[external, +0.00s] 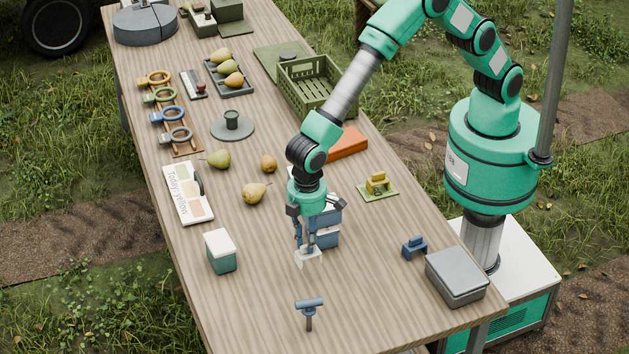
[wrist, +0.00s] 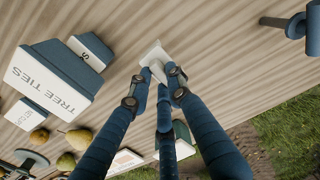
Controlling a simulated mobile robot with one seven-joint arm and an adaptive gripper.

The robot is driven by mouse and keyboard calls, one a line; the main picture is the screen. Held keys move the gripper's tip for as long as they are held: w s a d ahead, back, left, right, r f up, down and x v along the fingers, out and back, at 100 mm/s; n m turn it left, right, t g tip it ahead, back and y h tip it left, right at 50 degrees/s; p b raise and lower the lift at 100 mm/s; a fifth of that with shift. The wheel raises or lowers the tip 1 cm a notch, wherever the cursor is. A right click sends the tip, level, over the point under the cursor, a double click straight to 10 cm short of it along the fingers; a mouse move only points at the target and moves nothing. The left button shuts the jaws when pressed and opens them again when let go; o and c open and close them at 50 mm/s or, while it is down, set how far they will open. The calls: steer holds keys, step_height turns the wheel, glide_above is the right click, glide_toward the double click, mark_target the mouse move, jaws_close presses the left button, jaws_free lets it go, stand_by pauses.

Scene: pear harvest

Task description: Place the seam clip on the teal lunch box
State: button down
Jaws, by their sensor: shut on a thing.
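My gripper (external: 306,246) points down over the near part of the table. It is shut on a small white piece, which looks like the seam clip (external: 308,259). In the wrist view the white clip (wrist: 154,58) sits between the fingertips (wrist: 156,80). How high it is above the wood is hard to tell. The teal lunch box (external: 221,254), with a white lid, stands to the left of my gripper, apart from it. In the wrist view it is mostly hidden behind the fingers.
A blue and white tree ties box (wrist: 55,75) stands close beside my gripper. A grey tin (external: 456,275) is at right. Bare wood separates gripper and lunch box.

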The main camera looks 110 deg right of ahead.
steer(key=shift+d+r, duration=0.1)
steer(key=shift+w+d+r+n+p, duration=0.2)
steer(key=shift+d+r+n+p, duration=0.3)
steer(key=shift+n+p, duration=0.2)
steer(key=w+d+r+n+p, duration=0.1)
steer(key=d+r+n+p, duration=0.2)
steer(key=d+n+p, duration=0.3)
steer(key=w+d+r+n+p, duration=0.1)
steer(key=d+r+n+p, duration=0.3)
steer(key=n, duration=0.5)
steer(key=shift+w+d+r+n+p, duration=0.3)
steer(key=shift+d+p, duration=0.7)
steer(key=shift+d, duration=0.75)
steer(key=w+a+f, duration=0.1)
steer(key=w+a, duration=0.1)
steer(key=w, duration=1.3)
steer(key=shift+w+a+f+p, duration=0.2)
steer(key=shift+w+f+p, duration=0.05)
steer(key=shift+w+p, duration=0.1)
steer(key=shift+f, duration=1.75)
